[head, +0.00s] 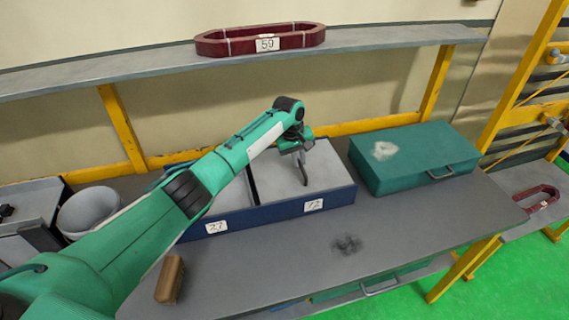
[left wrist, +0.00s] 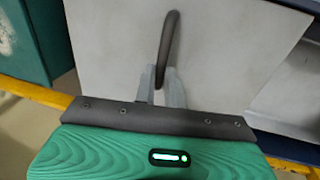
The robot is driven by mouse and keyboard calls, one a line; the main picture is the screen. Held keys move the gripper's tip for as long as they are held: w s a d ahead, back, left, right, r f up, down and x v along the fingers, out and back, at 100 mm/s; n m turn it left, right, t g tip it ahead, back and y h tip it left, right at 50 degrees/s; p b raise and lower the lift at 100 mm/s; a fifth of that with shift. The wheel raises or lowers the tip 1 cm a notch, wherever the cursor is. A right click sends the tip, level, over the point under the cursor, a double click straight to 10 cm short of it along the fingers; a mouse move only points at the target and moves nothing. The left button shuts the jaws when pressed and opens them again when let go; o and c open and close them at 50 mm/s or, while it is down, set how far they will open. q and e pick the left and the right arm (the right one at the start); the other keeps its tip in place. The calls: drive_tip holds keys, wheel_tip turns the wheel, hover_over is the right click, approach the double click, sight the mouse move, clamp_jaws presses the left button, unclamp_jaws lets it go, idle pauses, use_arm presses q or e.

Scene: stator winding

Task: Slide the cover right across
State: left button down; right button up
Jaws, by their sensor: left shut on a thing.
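A pale grey cover (head: 325,170) with a dark bar handle (head: 303,170) lies over the right part of a dark blue two-part box (head: 270,215). The right part bears a label that looks like 72, the left one 27. My left gripper (head: 300,150) is shut on the handle. In the left wrist view, the fingertips (left wrist: 162,80) grip the near end of the handle (left wrist: 170,40), with the cover (left wrist: 105,40) beneath. The left part of the box is partly hidden behind my left arm; a grey surface shows there. My right gripper is not in view.
A teal case (head: 415,158) stands just right of the box. A brown block (head: 170,279) lies at the bench's front left, and a grey bowl (head: 90,212) stands further left. A shelf (head: 380,37) above holds a red coil (head: 215,45). The bench front is mostly clear.

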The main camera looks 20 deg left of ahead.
sight(294, 173)
use_arm(q)
drive_tip(key=shift+w+d, duration=0.25)
drive_tip(key=shift+d, duration=0.15)
drive_tip(key=shift+r, duration=0.1)
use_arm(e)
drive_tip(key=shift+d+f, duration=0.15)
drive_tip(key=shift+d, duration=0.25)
use_arm(q)
drive_tip(key=c, duration=1.5)
unclamp_jaws()
drive_tip(key=shift+w, duration=0.1)
drive_tip(key=shift+r, duration=0.45)
drive_tip(key=r+b, duration=0.1)
drive_tip(key=r, duration=0.3)
drive_tip(key=s+a+r+b, duration=0.1)
drive_tip(key=r, duration=0.3)
drive_tip(key=a+r+b, duration=0.1)
drive_tip(key=r+b, duration=0.1)
drive_tip(key=r, duration=0.2)
drive_tip(key=shift+s+a+r, duration=0.1)
drive_tip(key=shift+s+r, duration=0.1)
drive_tip(key=shift+r, duration=0.05)
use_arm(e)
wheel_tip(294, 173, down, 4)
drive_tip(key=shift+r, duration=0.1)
use_arm(q)
drive_tip(key=shift+f, duration=0.1)
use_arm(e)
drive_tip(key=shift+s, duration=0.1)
